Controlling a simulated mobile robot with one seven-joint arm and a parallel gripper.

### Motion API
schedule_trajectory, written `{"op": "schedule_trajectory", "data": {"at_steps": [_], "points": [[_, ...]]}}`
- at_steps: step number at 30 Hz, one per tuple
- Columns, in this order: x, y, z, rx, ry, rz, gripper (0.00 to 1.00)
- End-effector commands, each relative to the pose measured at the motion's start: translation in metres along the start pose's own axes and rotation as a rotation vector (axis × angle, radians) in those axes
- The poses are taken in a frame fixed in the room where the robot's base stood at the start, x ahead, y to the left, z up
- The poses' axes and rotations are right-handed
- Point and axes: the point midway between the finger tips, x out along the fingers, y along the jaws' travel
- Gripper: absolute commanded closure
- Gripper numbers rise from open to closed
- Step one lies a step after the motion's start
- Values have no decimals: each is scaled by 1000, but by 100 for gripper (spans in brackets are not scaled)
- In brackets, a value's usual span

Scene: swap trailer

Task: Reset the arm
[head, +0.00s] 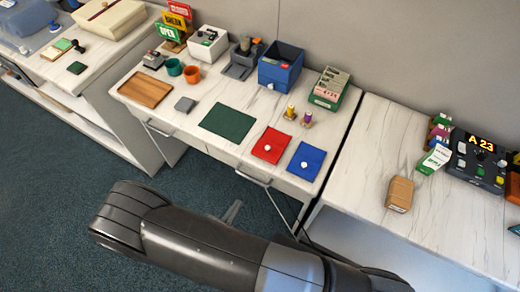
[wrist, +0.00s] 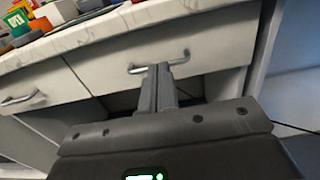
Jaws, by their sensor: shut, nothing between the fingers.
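My gripper (wrist: 158,70) is shut and empty in the wrist view, its two fingers together in front of a drawer handle (wrist: 160,62) on the white cabinet; I cannot tell whether they touch it. In the head view my dark arm spans the bottom, and a small grey part of my gripper (head: 232,212) shows past it, below and in front of the counter's front edge. Most of the gripper is hidden behind the arm there.
The marble-topped counter (head: 215,92) holds a green mat (head: 228,123), a red mat (head: 271,145), a blue mat (head: 306,161), a wooden tray (head: 145,90) and a blue bin (head: 280,66). A cardboard box (head: 399,194) stands on the right counter. Open carpet (head: 60,180) lies at the left.

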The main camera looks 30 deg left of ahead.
Motion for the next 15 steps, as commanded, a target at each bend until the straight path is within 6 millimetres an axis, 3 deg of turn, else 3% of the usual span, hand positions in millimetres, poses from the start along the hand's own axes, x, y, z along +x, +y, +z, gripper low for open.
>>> {"op": "schedule_trajectory", "data": {"at_steps": [8,11,15], "points": [[5,0,5,11,4,-24,100],[20,-2,21,46,18,-100,100],[54,-14,58,135,56,-286,100]]}}
